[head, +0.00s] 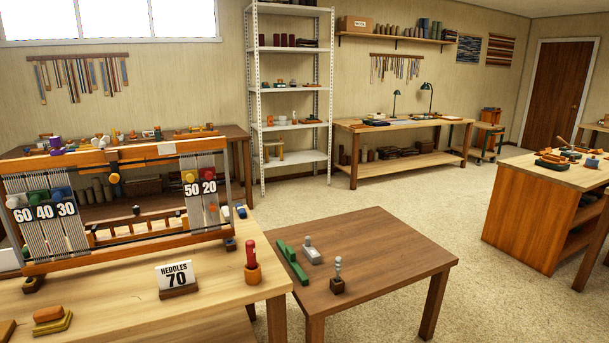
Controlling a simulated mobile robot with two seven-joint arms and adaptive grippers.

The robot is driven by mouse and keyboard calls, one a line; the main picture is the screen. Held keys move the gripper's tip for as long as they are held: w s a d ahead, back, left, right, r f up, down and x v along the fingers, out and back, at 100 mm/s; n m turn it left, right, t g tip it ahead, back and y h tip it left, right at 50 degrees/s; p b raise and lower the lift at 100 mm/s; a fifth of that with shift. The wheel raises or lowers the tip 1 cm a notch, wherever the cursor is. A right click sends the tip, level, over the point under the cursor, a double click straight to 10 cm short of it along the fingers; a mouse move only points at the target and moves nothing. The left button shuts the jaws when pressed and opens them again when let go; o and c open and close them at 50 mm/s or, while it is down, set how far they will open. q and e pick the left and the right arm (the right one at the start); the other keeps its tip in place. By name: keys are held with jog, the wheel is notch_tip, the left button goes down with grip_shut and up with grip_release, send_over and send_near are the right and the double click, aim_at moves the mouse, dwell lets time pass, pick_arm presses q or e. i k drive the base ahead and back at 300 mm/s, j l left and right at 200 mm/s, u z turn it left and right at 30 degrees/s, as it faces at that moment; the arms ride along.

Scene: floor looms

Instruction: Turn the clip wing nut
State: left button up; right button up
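A wooden loom frame (140,153) stands on the light wooden table at the left. A dark clip (113,161) sits at its upper beam, with a small round orange-yellow knob (115,178) below it. I cannot tell at this size whether that knob is the wing nut or which way any wings point. Heddle bundles hang on both sides, numbered 60, 40, 30 at the left and 50, 20 at the right, with a gap between them. Neither of my grippers shows in the head view.
A darker low table (395,262) holds green blocks (292,262) and small metal-topped tools. Carpeted floor (440,190) is clear beyond it.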

aim_at(102, 143)
jog(key=u, duration=1.25)
